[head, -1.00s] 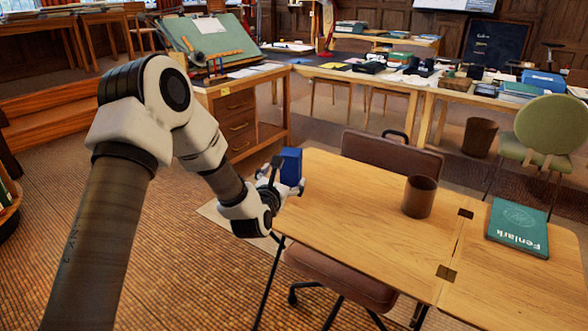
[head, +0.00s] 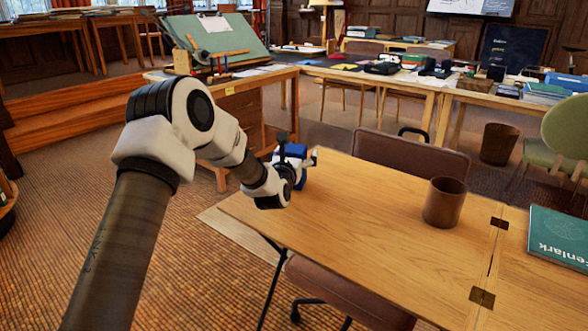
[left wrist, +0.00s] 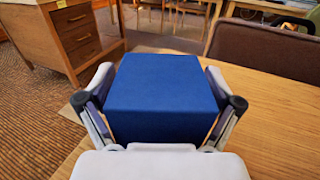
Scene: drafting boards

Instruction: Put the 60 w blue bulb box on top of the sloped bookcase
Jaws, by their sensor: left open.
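The blue box (head: 297,149) is at the far left corner of the wooden table, partly hidden by my left gripper (head: 300,168). In the left wrist view the blue box (left wrist: 166,92) fills the space between the fingers of my left gripper (left wrist: 165,105), one on each side. The jaws are open around it. I cannot tell whether the fingers touch it, and no label is readable on its visible faces. I cannot make out a sloped bookcase for sure. My right gripper is not in view.
The wooden table (head: 370,215) bears a brown cup (head: 445,202) and a green book (head: 560,236). A brown chair (head: 410,158) stands behind it. A desk with a tilted drafting board (head: 220,40) is behind. Open carpet (head: 150,215) lies to the left.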

